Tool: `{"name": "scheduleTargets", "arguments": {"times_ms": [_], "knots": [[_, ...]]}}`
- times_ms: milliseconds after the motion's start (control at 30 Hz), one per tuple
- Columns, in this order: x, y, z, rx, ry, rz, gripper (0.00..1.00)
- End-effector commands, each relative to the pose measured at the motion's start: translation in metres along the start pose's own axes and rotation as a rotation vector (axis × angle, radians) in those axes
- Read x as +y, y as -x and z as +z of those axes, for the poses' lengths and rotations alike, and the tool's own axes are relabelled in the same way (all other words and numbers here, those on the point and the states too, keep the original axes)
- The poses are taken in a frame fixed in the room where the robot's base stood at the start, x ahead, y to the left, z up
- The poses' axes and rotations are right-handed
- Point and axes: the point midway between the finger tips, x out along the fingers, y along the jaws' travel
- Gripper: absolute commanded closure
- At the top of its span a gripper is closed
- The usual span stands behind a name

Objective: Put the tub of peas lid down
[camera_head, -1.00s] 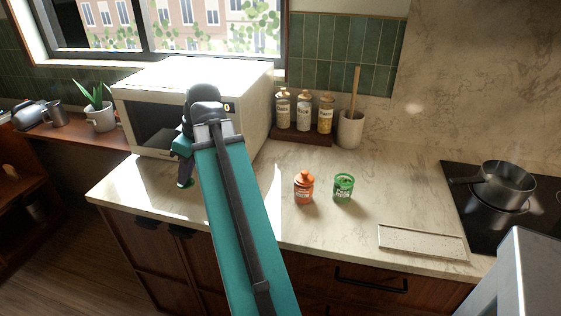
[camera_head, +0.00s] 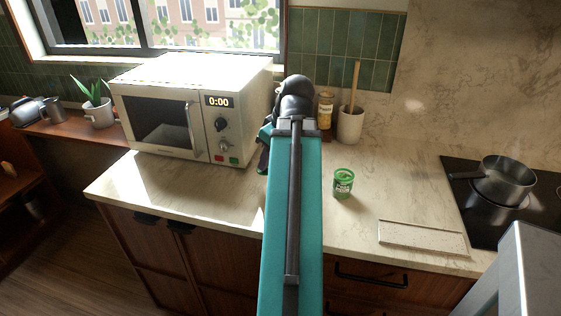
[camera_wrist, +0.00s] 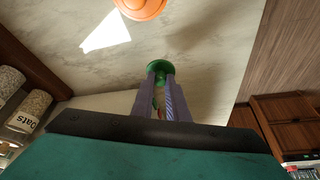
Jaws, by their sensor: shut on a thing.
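An orange jar (camera_wrist: 140,7) stands near the lid in the wrist view; my arm hides it in the head view. The microwave (camera_head: 190,110) is at the back left. A speckled board (camera_head: 422,235) and a hob with a pan (camera_head: 497,176) are right. Spice jars (camera_head: 325,109) stand behind.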

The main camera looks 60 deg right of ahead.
Motion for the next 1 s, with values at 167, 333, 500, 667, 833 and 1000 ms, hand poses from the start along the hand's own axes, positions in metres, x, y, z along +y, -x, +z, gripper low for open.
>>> {"name": "scheduleTargets", "arguments": {"times_ms": [167, 333, 500, 667, 833, 1000], "knots": [[0.004, -0.007, 0.008, 0.001, -0.010, 0.005, 1.00], [0.004, -0.007, 0.007, 0.001, -0.009, 0.005, 1.00], [0.004, -0.006, 0.006, 0.001, -0.009, 0.005, 1.00], [0.006, -0.005, 0.005, 0.000, -0.009, 0.004, 1.00], [0.011, -0.004, 0.002, 0.001, -0.010, 0.003, 1.00], [0.015, -0.005, 0.001, 0.001, -0.009, 0.003, 1.00]]}}
